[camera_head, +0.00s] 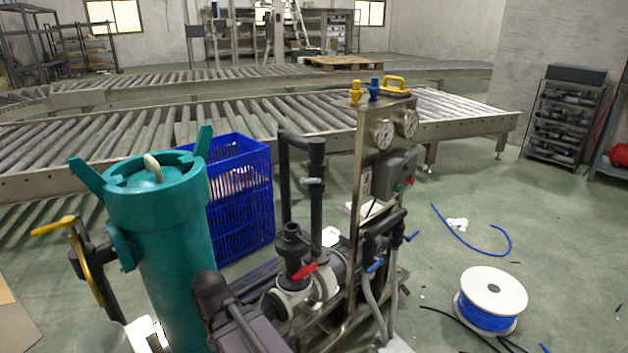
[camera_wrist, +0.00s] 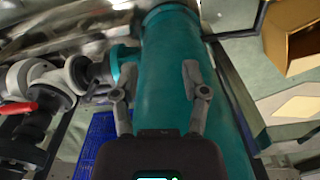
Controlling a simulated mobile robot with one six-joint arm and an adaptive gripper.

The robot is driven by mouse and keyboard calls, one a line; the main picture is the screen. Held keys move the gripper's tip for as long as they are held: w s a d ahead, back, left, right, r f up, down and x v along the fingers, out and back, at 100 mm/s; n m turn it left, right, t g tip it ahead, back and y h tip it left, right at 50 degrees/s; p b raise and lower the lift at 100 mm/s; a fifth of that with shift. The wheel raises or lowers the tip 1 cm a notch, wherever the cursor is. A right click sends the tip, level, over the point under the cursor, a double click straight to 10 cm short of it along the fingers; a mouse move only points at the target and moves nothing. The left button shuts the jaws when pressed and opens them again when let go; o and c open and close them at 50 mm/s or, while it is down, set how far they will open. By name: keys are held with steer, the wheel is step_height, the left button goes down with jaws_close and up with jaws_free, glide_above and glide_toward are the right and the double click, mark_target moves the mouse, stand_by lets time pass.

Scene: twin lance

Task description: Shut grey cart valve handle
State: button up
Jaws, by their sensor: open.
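The steel-framed cart (camera_head: 357,185) carries grey pipes and a grey-bodied valve (camera_head: 295,290). A red lever handle (camera_head: 303,271) sits on this valve, tilted up to the right. The red handle also shows at the left edge of the wrist view (camera_wrist: 18,108), beside white and dark pipe fittings. Smaller blue handles (camera_head: 375,265) sit on pipes at the cart's right side. I cannot tell which handle is the one named. My gripper (camera_wrist: 158,72) is open and empty in the wrist view, in front of the teal cylinder (camera_wrist: 168,50), well right of the red handle.
The teal cylinder (camera_head: 150,200) stands left of the cart, with a yellow-handled valve (camera_head: 55,226) on its left. A blue hose spool (camera_head: 490,298) and loose hose lie right. Roller conveyors (camera_head: 250,112) cross behind. Floor at right is mostly free.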

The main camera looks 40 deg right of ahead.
steer(key=w+d+r+m+t+p, duration=0.1)
steer(key=w+d+r+m+p, duration=0.4)
steer(key=d+r+m+p, duration=0.3)
step_height(320, 180, up, 29)
steer(key=m+t+h+p, duration=0.1)
steer(key=m+t+p, duration=0.3)
steer(key=m+p, duration=2.15)
glide_above(313, 181)
steer(key=s, duration=0.5)
steer(key=shift+a+f+p, duration=0.2)
steer(key=shift+a+p, duration=0.1)
steer(key=shift+p, duration=0.1)
steer(key=shift+f, duration=0.2)
steer(key=b+x, duration=1.2)
steer(key=x, duration=0.1)
steer(key=shift+d+f, duration=0.1)
steer(key=shift+f, duration=0.2)
